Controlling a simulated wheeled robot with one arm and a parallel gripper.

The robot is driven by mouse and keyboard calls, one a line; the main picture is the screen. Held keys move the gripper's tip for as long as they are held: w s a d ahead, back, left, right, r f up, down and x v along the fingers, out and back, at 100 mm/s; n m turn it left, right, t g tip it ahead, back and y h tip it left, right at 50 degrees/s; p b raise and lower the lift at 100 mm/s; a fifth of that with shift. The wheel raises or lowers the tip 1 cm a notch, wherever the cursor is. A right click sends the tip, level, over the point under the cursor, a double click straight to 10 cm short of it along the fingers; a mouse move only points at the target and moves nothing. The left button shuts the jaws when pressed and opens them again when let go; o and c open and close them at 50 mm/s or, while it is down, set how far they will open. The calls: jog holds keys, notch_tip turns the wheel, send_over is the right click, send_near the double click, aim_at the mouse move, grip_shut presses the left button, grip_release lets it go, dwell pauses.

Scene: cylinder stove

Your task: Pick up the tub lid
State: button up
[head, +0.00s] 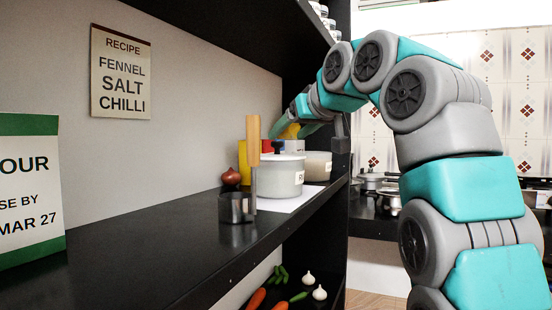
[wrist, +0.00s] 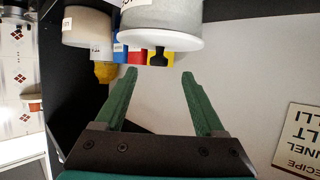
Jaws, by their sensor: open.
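The tub (head: 280,180) is a white round pot with a label, standing on the shelf. Its lid, with a pale rim (wrist: 160,36), has a black knob (head: 278,147); the knob also shows in the wrist view (wrist: 161,58). My gripper (wrist: 159,73) is open and empty, its two green fingers spread. In the wrist view the knob lies just beyond the fingertips, roughly centred between them, with no contact visible. In the head view my gripper is over the tub's far side, its fingertips partly hard to make out.
A second tub (head: 318,165) stands close on the right. Yellow (head: 243,160), red and blue boxes stand behind. The upper shelf is overhead. The left shelf surface is mostly clear.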

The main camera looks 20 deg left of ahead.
aim_at(280, 144)
jog(key=shift+p+x, duration=0.7)
jog(key=shift+x, duration=3.2)
jog(key=shift+d+f, duration=0.1)
jog(key=shift+f, duration=0.05)
jog(key=shift+c, duration=0.2)
grip_shut()
